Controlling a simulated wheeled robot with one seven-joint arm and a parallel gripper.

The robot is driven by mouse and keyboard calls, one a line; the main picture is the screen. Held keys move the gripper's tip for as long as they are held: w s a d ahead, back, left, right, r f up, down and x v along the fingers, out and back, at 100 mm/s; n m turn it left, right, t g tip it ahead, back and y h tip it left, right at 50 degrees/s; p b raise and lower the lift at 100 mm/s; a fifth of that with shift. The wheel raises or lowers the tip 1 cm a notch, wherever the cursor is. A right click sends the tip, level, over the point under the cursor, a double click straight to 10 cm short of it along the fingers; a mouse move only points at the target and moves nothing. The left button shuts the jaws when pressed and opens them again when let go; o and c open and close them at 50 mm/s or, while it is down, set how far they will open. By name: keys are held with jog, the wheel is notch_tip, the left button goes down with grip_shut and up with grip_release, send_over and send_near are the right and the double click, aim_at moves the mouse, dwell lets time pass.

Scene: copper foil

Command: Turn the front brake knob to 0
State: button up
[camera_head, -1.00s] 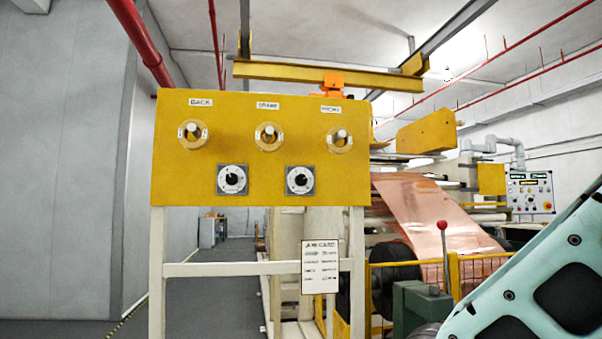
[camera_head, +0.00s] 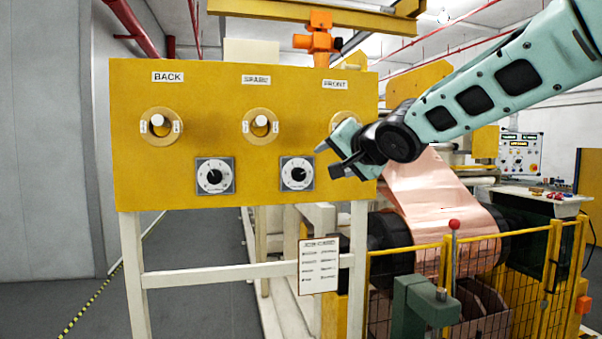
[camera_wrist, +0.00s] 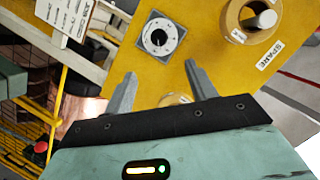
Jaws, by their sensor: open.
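The yellow panel (camera_head: 235,140) carries two square dials with black knobs below the BACK, SPARE and FRONT switches. The right dial (camera_head: 297,173) sits below and between SPARE and FRONT; it also shows in the wrist view (camera_wrist: 161,37). The left dial (camera_head: 214,176) sits below BACK and SPARE. No brake label is readable on either dial, and their readings are too small to tell. My gripper (camera_head: 328,160) is open and empty, just right of the right dial. In the wrist view, its fingers (camera_wrist: 160,73) point toward that dial, apart from its knob.
The FRONT switch (camera_head: 345,118) is partly hidden behind my gripper. The BACK (camera_head: 161,125) and SPARE (camera_head: 260,126) switches stick out of the panel. A job card (camera_head: 318,266) hangs below. A yellow fence (camera_head: 500,290) and copper foil (camera_head: 430,195) are at right.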

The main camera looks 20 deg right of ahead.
aim_at(300, 174)
jog(key=b+x, duration=0.4)
jog(key=x, duration=1.1)
jog(key=shift+s+f, duration=0.1)
jog(key=shift+f, duration=0.05)
jog(key=shift+w+a+f, duration=0.1)
jog(key=shift+w+f, duration=0.1)
jog(key=shift+w, duration=0.35)
jog(key=c, duration=1)
